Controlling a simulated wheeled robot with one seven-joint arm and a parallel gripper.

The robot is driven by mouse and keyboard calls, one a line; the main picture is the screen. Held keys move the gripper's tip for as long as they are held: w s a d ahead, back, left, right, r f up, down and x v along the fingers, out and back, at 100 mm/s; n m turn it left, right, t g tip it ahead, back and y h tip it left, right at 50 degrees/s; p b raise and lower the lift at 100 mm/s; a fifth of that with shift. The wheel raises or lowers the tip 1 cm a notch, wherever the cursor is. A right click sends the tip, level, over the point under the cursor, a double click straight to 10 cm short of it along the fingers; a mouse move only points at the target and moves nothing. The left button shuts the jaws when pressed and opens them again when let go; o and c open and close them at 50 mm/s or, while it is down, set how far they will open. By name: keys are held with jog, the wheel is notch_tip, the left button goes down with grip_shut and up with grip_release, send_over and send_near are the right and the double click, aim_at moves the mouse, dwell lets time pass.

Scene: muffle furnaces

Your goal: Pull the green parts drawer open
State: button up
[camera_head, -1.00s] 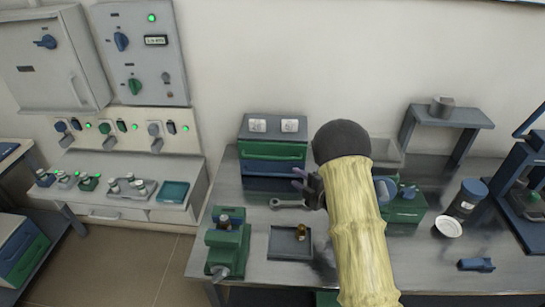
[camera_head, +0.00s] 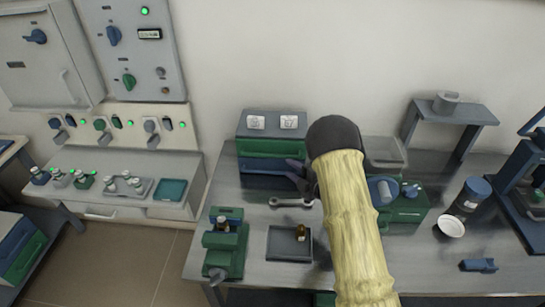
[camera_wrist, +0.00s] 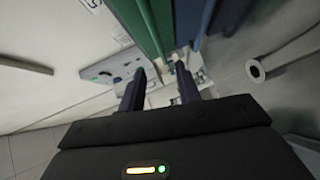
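The green parts drawer (camera_head: 268,147) is the upper drawer of a small cabinet at the back of the steel bench, above a blue drawer (camera_head: 262,167). It looks closed. My gripper (camera_head: 294,176) is in front of the cabinet's right side, at about the blue drawer's height, partly hidden by my arm. In the wrist view my gripper (camera_wrist: 160,76) is open, with two dark fingers apart and nothing seen between them. The green drawer front (camera_wrist: 144,22) and blue drawer front (camera_wrist: 193,20) lie just beyond the fingertips. I cannot tell whether a finger touches them.
A wrench (camera_head: 291,202) lies before the cabinet. A dark tray (camera_head: 276,246) with a small brass-coloured part and a green vise (camera_head: 225,245) stand nearer the front. A green-and-blue device (camera_head: 405,208) stands right of my arm. A raised shelf (camera_head: 455,113) is at the back right.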

aim_at(270, 156)
jog(key=p+x, duration=0.2)
jog(key=x, duration=0.8)
jog(key=shift+w, duration=0.15)
jog(key=shift+a, duration=0.15)
grip_shut()
